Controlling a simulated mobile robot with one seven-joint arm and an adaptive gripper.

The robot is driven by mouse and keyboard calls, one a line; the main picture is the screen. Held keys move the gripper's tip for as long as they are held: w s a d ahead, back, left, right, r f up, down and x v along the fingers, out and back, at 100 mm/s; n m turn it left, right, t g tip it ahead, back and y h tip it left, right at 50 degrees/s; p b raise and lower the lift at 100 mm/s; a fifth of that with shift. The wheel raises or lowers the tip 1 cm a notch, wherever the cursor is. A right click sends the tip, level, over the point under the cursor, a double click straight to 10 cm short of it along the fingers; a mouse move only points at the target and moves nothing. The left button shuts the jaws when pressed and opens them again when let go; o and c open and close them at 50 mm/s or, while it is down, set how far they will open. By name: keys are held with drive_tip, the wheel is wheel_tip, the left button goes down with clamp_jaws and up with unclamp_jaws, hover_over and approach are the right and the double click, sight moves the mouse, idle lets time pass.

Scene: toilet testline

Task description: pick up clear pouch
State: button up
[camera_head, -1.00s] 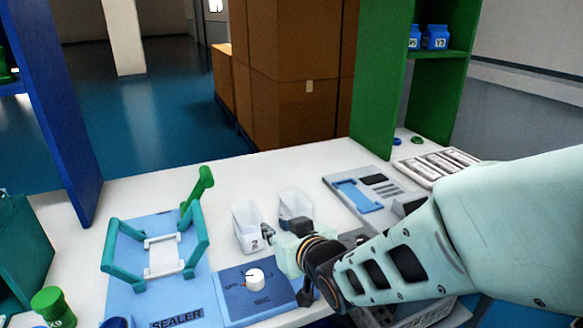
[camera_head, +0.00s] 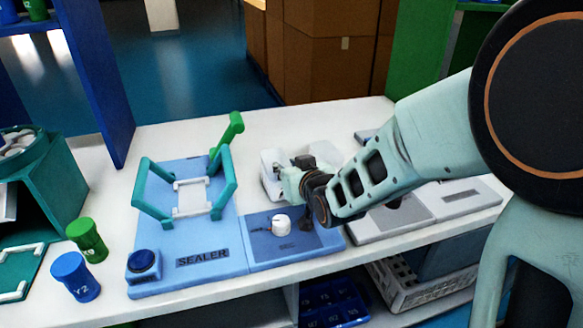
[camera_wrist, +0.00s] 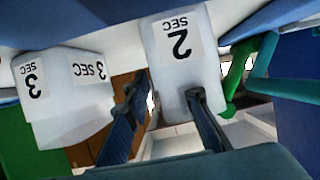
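I cannot make out a clear pouch for certain in either view. My gripper (camera_head: 293,177) is over the white bins behind the sealer's dial. In the wrist view its two fingers (camera_wrist: 166,94) are spread apart, with nothing seen held between them. A white bin marked 2 SEC (camera_wrist: 172,62) appears upside down at the fingers; the right fingertip overlaps it, and contact cannot be told. A second bin marked 3 SEC (camera_wrist: 55,85) is left of the fingers. In the head view the bins (camera_head: 270,180) are partly hidden by my gripper.
The blue sealer (camera_head: 180,250) with teal upright handles (camera_head: 228,182) and a white frame stands left of my gripper. A white dial (camera_head: 281,224) is in front. Green (camera_head: 87,240) and blue (camera_head: 75,277) jars stand at left.

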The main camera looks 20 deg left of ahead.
drive_tip(key=shift+w, duration=0.1)
clamp_jaws()
drive_tip(key=shift+r, duration=0.1)
idle(0.3)
